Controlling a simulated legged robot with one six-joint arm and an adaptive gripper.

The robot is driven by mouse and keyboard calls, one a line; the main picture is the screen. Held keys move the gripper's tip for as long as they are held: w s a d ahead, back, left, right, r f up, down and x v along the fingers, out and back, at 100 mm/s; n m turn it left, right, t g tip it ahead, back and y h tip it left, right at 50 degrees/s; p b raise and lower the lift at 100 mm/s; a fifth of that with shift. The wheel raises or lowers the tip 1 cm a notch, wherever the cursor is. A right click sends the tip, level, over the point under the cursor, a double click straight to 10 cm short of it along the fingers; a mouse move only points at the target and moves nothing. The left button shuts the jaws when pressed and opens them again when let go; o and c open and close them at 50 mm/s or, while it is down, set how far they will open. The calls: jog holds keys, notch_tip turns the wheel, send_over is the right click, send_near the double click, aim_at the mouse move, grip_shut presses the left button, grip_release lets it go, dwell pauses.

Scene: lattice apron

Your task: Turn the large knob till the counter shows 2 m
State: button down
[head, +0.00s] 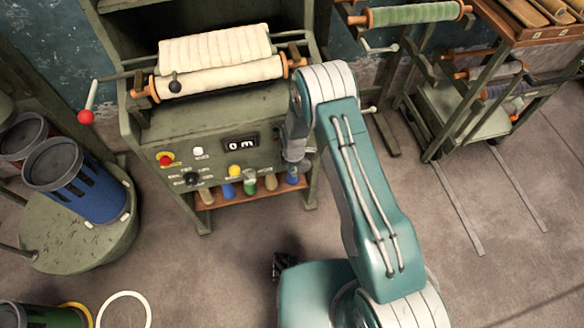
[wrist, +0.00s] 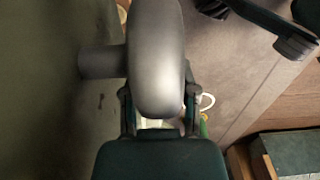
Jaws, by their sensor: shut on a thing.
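The large knob (wrist: 156,60) is a smooth grey, rounded body in the wrist view. A short thick stem joins it to a dull green face at the left. My gripper (wrist: 159,97) has one finger on each side of the knob and is shut on it. The counter (head: 240,143) is a small dark display on the front panel of the green machine (head: 217,155) in the head view. It reads 0 m. In the head view my arm comes down at the machine's right side, where the grip on the knob cannot be made out.
The panel also carries a red button (head: 166,160), a yellow button (head: 235,170) and a black knob (head: 192,179). A cream fabric roll (head: 218,78) lies on top. A blue bin (head: 75,180) stands left, a rack with a green roll (head: 415,13) right. Floor in front is mostly clear.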

jog(key=shift+w+d+r+y, duration=0.1)
jog(key=shift+w+r+y, duration=0.1)
jog(key=shift+y, duration=0.2)
jog(key=shift+w+d+r+g+y, duration=0.15)
jog(key=shift+g+y, duration=0.15)
jog(key=shift+y, duration=0.6)
jog(key=shift+s+r+g+y, duration=0.15)
jog(key=shift+g+y, duration=0.15)
jog(key=shift+y, duration=0.6)
jog(key=y, duration=0.1)
jog(key=g+y, duration=0.1)
jog(key=y, duration=0.3)
jog(key=shift+w+d+r, duration=0.15)
jog(key=shift+d+r, duration=0.15)
jog(key=shift+r, duration=0.05)
jog(key=g+y, duration=0.1)
jog(key=y, duration=0.1)
jog(key=g+y, duration=0.1)
jog(key=y, duration=0.2)
jog(key=shift+d+r, duration=0.2)
jog(key=shift+d, duration=0.2)
jog(key=y, duration=0.2)
jog(key=d+g+y, duration=0.1)
jog(key=y, duration=0.2)
jog(key=shift+w, duration=0.15)
jog(key=shift+r, duration=0.1)
jog(key=shift+g, duration=0.3)
jog(key=shift+c, duration=1.9)
grip_release()
